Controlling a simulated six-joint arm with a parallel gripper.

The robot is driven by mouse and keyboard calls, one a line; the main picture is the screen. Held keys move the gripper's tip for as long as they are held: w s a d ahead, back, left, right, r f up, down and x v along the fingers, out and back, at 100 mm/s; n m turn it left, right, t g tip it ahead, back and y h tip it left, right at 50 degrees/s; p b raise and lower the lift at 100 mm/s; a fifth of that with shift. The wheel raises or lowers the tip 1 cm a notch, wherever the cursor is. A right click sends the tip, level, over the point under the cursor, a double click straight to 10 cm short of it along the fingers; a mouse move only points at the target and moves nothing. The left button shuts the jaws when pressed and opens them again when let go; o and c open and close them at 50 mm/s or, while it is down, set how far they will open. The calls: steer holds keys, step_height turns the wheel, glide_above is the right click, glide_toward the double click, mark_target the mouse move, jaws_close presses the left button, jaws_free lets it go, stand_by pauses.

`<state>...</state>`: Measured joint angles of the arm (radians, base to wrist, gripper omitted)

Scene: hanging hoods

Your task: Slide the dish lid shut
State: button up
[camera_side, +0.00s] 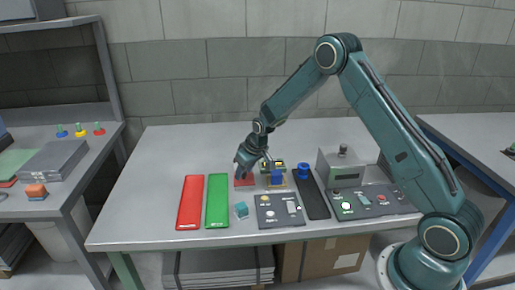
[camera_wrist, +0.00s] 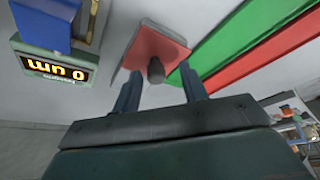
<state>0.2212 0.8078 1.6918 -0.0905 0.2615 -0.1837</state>
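The dish lid appears to be the flat red square plate with a dark round knob (camera_wrist: 156,70). Its red plate (camera_wrist: 160,45) lies ahead of my fingers in the wrist view. In the side view, the red piece (camera_side: 244,183) lies on the table under my gripper (camera_side: 243,168). My gripper (camera_wrist: 160,78) is open, with one finger on each side of the knob in the picture. I cannot tell whether the fingers touch it. The dish under the lid is hidden or cannot be made out.
A device with a lit display (camera_wrist: 55,68) and blue part stands beside the red plate. Green (camera_side: 217,200) and red (camera_side: 190,202) strips lie left of my gripper. A teal cube (camera_side: 241,210), control panel (camera_side: 279,210) and grey box (camera_side: 342,170) are nearby. The back-left table is clear.

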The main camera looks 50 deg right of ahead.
steer(key=shift+r, duration=0.15)
steer(key=shift+s+d+r, duration=0.1)
steer(key=shift+s+r, duration=0.05)
steer(key=shift+r, duration=0.35)
steer(key=v, duration=1.2)
steer(key=shift+s+r, duration=0.2)
